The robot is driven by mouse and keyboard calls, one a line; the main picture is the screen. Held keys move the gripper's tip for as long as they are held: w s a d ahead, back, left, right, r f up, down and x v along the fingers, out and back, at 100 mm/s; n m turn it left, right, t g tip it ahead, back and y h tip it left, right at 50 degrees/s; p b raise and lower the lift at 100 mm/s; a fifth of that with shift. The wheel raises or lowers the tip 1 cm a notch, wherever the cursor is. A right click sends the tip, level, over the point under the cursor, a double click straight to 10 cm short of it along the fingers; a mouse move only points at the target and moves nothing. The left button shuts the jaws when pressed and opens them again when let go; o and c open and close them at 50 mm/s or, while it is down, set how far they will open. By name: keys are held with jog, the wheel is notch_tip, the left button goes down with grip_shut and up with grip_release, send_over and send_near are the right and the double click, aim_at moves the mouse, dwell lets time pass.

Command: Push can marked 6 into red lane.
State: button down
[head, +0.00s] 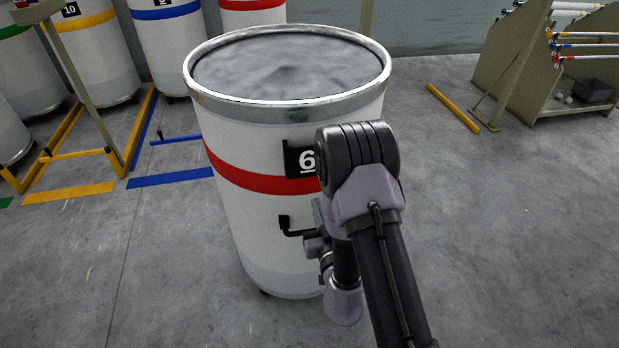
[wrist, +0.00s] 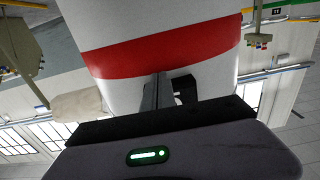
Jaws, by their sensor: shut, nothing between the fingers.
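The can marked 6 (head: 245,240) is a large white drum with a red band, a metal rim and grey fibre inside. It stands upright on small castors in the middle of the head view. Its black number plate (head: 298,160) is partly covered by my arm. A black handle (head: 286,226) sticks out below the band. My gripper (head: 318,212) is shut and empty at the can's near side, beside the handle. In the wrist view the fingers (wrist: 158,92) are close to the white wall; I cannot tell whether they touch. No red floor marking shows.
Blue lane tape (head: 170,178) and yellow lane tape (head: 68,193) lie at left, with low rails. Another red-banded can (head: 252,14) stands behind, beside a blue-banded can (head: 172,40). A yellow floor bar (head: 453,107) and a rack (head: 520,60) stand right.

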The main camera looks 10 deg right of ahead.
aim_at(309, 181)
jog(key=shift+w+r+p, duration=0.1)
jog(key=shift+w+p, duration=2.1)
jog(key=shift+p, duration=0.3)
jog(key=shift+w+p, duration=0.75)
jog(key=shift+w, duration=0.55)
